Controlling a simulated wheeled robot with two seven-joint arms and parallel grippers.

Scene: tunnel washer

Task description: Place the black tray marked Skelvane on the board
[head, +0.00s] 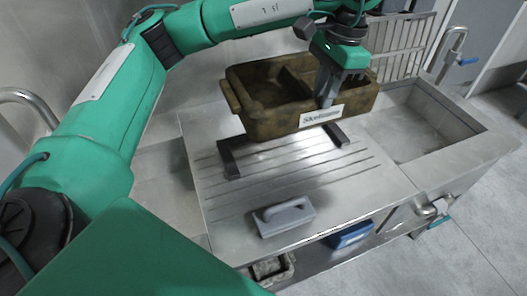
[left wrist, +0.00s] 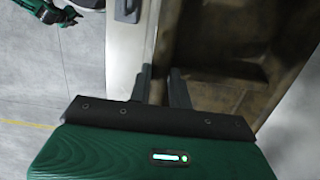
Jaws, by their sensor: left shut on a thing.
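The tray marked Skelvane (head: 262,112) looks brown and stained rather than plain black, with a white label on its front wall. My left gripper (head: 327,98) is shut on its front wall, near the label's middle. The tray is roughly level above the ridged draining board (head: 290,195); I cannot tell if it touches the dark bracket (head: 229,160) below it. In the left wrist view the tray (left wrist: 225,95) lies to the right, its wall between the fingers of my left gripper (left wrist: 163,85). A small green and black part at that view's top left seems to be my right arm.
A grey handled scrubber (head: 284,216) lies at the board's front. The sink basin (head: 420,130) is to the right, with a wire rack (head: 400,45) behind. A blue item (head: 350,235) and a small bin (head: 270,268) are below the front edge. The board's left front is clear.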

